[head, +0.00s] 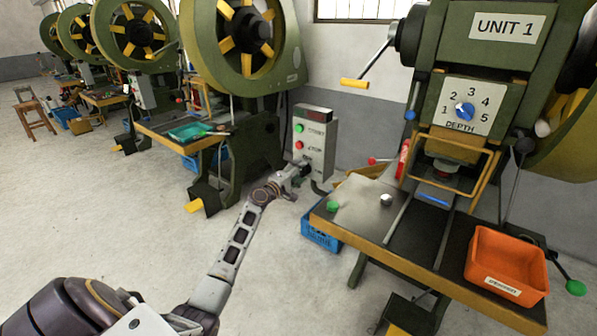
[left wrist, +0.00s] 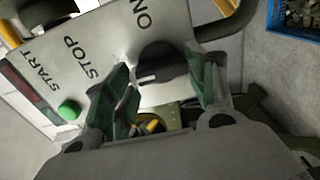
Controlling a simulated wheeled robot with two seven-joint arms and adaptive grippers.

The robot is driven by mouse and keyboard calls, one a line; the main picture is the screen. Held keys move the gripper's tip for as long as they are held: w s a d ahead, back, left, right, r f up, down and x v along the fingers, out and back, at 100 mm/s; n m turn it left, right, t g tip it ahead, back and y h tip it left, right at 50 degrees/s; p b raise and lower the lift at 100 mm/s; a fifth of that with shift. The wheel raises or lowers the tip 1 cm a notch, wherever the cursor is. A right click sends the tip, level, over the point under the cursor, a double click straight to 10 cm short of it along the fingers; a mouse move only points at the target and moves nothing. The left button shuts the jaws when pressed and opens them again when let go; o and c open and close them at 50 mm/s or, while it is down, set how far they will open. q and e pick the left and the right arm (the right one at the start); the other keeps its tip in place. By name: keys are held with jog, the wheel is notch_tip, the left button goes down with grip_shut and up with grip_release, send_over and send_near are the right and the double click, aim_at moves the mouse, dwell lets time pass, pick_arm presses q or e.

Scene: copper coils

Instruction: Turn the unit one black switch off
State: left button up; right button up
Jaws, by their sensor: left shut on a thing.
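The grey control box (head: 318,133) stands on a post left of the unit 1 press. It has a green start button (head: 299,128) and a red stop button (head: 299,145). The black switch (left wrist: 160,66) is a round knob with a small white mark, beside the printed word ON in the left wrist view. My left gripper (head: 303,169) reaches the lower part of the box. In the left wrist view its green-padded fingers (left wrist: 160,80) are on both sides of the black switch, shut on it. My right gripper is out of view.
The unit 1 press (head: 490,60) has a dark work table (head: 350,235) with an orange bin (head: 508,262) on it. More green presses line the left.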

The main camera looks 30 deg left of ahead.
pick_arm(q)
jog(key=shift+f, duration=0.1)
dwell(0.4)
jog(key=o, duration=1)
jog(key=shift+s+a, duration=0.15)
jog(key=shift+s, duration=1.85)
jog(key=shift+s+a, duration=0.2)
jog(key=shift+s, duration=1.8)
jog(key=shift+s+a, duration=0.15)
jog(key=shift+s, duration=1.85)
